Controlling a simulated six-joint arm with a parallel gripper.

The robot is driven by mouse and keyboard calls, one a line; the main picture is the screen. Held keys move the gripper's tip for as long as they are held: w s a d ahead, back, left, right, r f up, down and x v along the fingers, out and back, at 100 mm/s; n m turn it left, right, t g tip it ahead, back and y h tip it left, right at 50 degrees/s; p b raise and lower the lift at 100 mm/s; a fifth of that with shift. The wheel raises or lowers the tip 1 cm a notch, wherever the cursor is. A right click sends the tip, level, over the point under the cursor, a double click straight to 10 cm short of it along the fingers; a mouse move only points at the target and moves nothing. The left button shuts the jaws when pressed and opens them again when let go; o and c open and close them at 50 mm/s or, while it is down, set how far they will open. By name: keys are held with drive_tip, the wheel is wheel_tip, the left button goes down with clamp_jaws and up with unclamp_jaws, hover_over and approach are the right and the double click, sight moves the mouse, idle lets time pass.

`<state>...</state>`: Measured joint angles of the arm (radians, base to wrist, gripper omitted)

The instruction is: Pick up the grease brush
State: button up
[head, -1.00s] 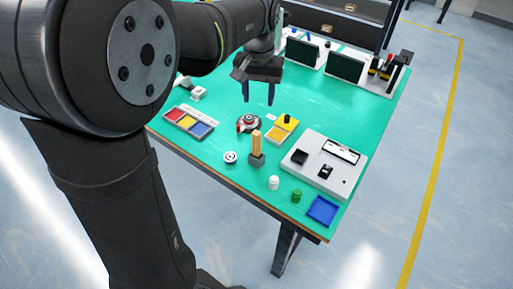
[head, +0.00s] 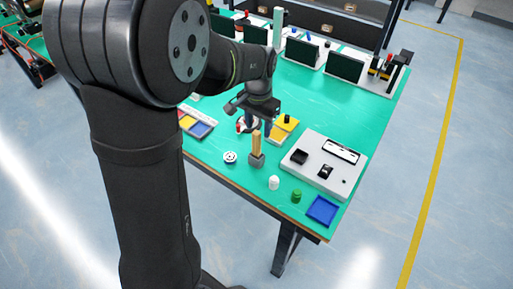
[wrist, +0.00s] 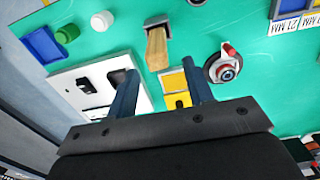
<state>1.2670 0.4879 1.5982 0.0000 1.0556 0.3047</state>
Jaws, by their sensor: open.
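The grease brush (head: 256,143) appears as an upright wooden handle in a small dark grey holder (head: 257,161) near the front of the green table. Its bristles are not visible. In the wrist view the wooden handle (wrist: 157,47) is at the upper middle, pointing toward the camera. My gripper (head: 256,127) is open and empty, pointing down just above and behind the handle in the head view. In the wrist view its two blue-grey fingers (wrist: 160,70) are spread, with the handle's end close to the gap between their tips.
A light grey panel (head: 318,180) lies to the right, with a blue tray (head: 322,210), a green cap (head: 296,195) and a white bottle (head: 274,182) in front. A yellow tray (head: 278,137) and a red-and-grey round part (wrist: 224,66) are close to the brush. Screens (head: 345,65) stand behind.

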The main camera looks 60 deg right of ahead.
sight(256, 140)
drive_tip(key=shift+a+f, duration=0.2)
drive_tip(key=shift+f, duration=0.8)
drive_tip(key=shift+a+f, duration=0.15)
drive_tip(key=shift+f, duration=0.85)
drive_tip(key=shift+a+f, duration=0.2)
drive_tip(key=shift+f, duration=0.8)
clamp_jaws()
